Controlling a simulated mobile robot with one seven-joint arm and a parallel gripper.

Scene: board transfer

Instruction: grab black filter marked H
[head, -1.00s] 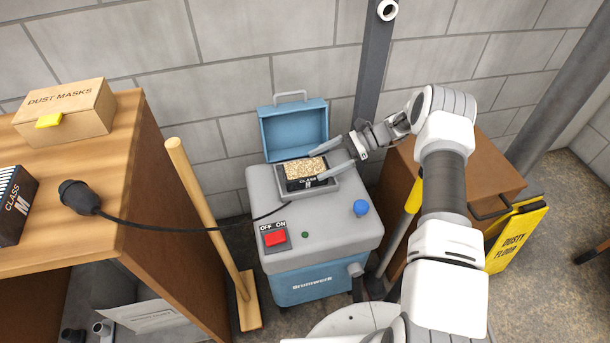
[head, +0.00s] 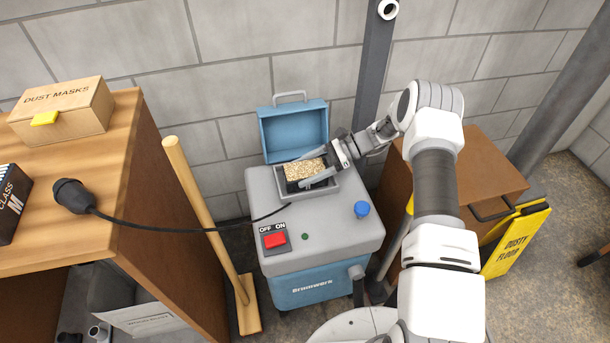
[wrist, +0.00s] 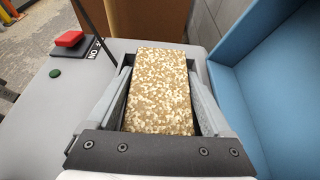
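A block-shaped filter (head: 303,170) with a tan, speckled, dusty top sits in the open slot of the blue-and-grey vacuum (head: 330,225). Its front label is hidden now; earlier it read CLASS M on black. My gripper (head: 318,168) reaches down from the right, fingers on either side of the filter. In the wrist view the filter (wrist: 160,95) lies between the two fingers, with dark gaps beside it, so the gripper looks open. A black filter (head: 12,205) marked CLASS M stands on the wooden bench at left. I see no H marking.
The vacuum's blue lid (head: 293,130) stands open behind the slot. A black cable (head: 170,229) crosses from a plug on the bench (head: 140,180). A red switch (head: 274,240) and blue knob (head: 361,209) are on the vacuum. A wooden-handled broom (head: 205,215) leans at left.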

